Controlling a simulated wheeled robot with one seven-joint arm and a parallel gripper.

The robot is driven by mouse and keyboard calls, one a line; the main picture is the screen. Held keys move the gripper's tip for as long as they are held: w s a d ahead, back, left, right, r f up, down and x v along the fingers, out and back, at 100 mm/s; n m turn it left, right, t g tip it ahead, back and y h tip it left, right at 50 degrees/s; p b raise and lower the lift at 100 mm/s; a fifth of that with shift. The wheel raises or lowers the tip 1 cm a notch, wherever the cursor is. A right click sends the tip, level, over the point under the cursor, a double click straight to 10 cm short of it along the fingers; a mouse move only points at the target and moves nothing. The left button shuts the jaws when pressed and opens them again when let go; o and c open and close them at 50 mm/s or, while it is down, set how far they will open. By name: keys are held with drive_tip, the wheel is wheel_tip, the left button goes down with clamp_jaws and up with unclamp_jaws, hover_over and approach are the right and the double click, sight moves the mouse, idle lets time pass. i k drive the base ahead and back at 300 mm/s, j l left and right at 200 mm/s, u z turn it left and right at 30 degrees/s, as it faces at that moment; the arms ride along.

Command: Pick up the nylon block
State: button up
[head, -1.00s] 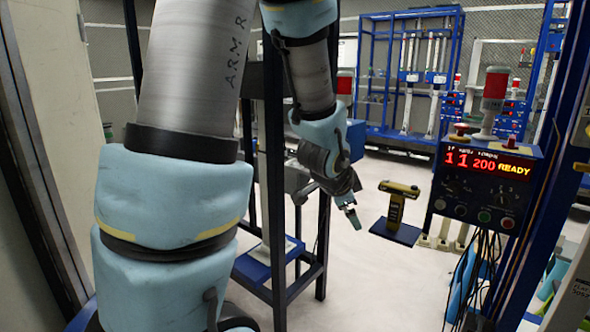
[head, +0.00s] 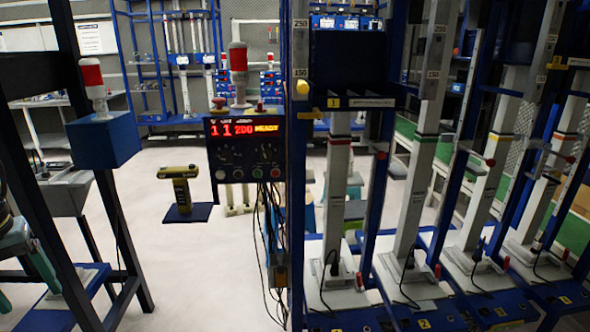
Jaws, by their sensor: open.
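I cannot make out a nylon block in the head view. My gripper (head: 30,292) shows at the lower left edge, partly cut off by the frame. Its two teal fingers are spread apart, with nothing visible between them. It hangs in front of the dark frame's lower blue base.
A control box (head: 245,148) with a red display stands at the centre, cables hanging below. Blue racks with upright white columns (head: 337,200) fill the right. A yellow-black stand (head: 182,192) is on the pale floor. A dark frame (head: 98,180) stands left.

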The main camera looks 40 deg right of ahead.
sight(310, 168)
drive_tip(key=k+l+z, duration=0.15)
drive_tip(key=z, duration=0.3)
drive_tip(key=k+l+z, duration=0.15)
drive_tip(key=z, duration=0.3)
drive_tip(key=i+l, duration=0.05)
